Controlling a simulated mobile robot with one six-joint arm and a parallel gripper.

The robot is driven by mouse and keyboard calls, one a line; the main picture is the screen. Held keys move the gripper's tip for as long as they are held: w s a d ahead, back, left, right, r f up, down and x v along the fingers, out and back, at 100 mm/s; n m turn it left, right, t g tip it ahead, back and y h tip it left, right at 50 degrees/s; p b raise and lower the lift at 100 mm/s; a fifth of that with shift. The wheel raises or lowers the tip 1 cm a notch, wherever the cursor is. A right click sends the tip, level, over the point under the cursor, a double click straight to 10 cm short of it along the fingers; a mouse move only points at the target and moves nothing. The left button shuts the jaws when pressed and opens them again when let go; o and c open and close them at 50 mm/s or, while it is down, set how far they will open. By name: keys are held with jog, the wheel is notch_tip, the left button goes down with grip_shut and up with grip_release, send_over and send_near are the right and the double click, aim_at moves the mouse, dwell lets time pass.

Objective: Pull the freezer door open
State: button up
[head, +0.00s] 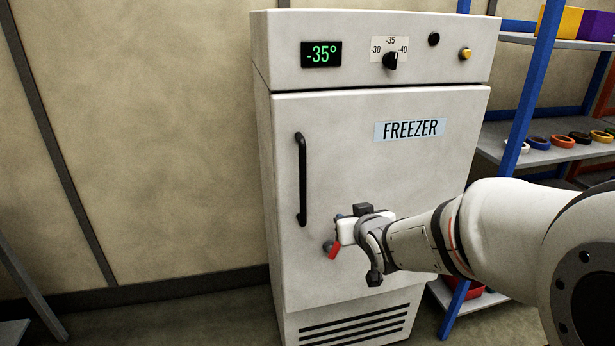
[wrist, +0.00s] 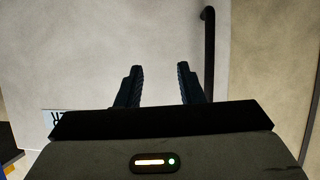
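The freezer door (head: 400,170) is a pale panel and looks shut against the cabinet. Its black vertical bar handle (head: 302,180) is on the door's left side. My gripper (head: 336,232) is in front of the door, to the right of the handle's lower end and slightly below it. In the wrist view my gripper (wrist: 161,83) shows two dark fingers apart with nothing between them. The handle also shows there (wrist: 209,60), just right of the right finger and outside the gap. No touch between finger and handle is clear.
A blue-framed shelf (head: 530,100) with coloured rings and boxes stands right of the freezer. The freezer's top panel has a temperature display (head: 321,54) and a dial (head: 390,60).

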aim_at(304, 186)
jog(key=w+a+t+y, duration=0.1)
jog(key=w+a, duration=0.2)
jog(key=w+a+r+n+t+y, duration=0.1)
jog(key=w+a+y, duration=0.1)
jog(key=w+a, duration=0.2)
jog(key=w+a+r+n+t+y, duration=0.1)
jog(key=w+a+y, duration=0.1)
jog(key=w+a, duration=0.2)
jog(key=shift+a, duration=0.2)
jog(key=shift+s, duration=0.1)
grip_shut()
